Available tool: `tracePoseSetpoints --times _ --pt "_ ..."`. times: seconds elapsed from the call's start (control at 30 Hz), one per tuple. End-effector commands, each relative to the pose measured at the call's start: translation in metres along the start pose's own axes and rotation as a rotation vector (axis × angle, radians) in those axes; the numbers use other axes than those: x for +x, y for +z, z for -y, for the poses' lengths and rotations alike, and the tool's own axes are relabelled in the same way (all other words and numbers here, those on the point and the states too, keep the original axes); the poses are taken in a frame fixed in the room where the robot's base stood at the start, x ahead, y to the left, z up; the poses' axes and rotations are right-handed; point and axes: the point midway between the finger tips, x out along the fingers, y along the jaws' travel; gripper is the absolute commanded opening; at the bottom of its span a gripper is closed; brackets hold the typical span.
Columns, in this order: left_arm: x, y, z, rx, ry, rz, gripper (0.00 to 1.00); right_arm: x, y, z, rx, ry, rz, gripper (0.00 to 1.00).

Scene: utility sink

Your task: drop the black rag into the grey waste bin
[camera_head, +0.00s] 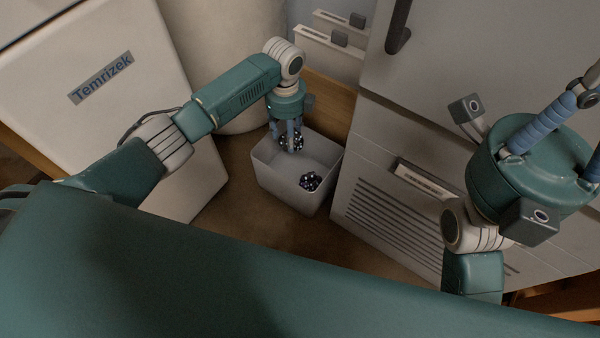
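The grey waste bin (285,183) stands on the brown floor between the white cabinets, open at the top. My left gripper (290,141) points down over its back part. A black, white-speckled crumpled bundle (298,143), which looks like the black rag, is at its fingertips, and the fingers appear closed on it. A similar dark speckled bundle (311,182) lies inside the bin, toward the front right. I cannot tell whether the two are separate cloths. My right gripper (590,112) is at the right edge, fingers spread and pointing up and away, apparently empty; it is partly cut off.
A light cabinet with a slatted vent (400,225) stands close on the bin's right. A pale round column (225,60) rises behind. Some brown floor (240,215) is clear in front.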

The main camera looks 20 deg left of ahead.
Motion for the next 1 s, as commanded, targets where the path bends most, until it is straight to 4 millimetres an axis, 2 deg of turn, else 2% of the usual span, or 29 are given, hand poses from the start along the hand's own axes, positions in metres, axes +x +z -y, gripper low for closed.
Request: tracePoseSetpoints --times 0.03,0.07,0.13,0.17,0.43,0.57,1.0 --pt "0.0 0.0 0.0 0.0 0.0 0.0 0.23 0.0 0.0 0.0 0.0 0.0 0.0 0.0" --pt "0.0 0.0 0.0 0.0 0.0 0.0 0.54 0.0 0.0 0.0 0.0 0.0 0.0 0.0" --pt "0.0 0.0 0.0 0.0 0.0 0.0 0.68 0.0 0.0 0.0 0.0 0.0 0.0 0.0" --pt "0.0 0.0 0.0 0.0 0.0 0.0 0.7 0.0 0.0 0.0 0.0 0.0 0.0 0.0" --pt "-0.001 0.0 0.0 0.0 0.0 0.0 0.7 -0.001 0.0 0.0 0.0 0.001 0.002 0.0" --pt "-0.01 0.0 0.001 0.0 -0.002 0.0 0.7 -0.001 0.0 0.0 0.0 0.0 0.002 0.0" --pt "-0.096 0.001 0.001 0.0 -0.003 0.002 0.7 0.0 0.0 0.0 0.0 0.0 0.002 0.0"
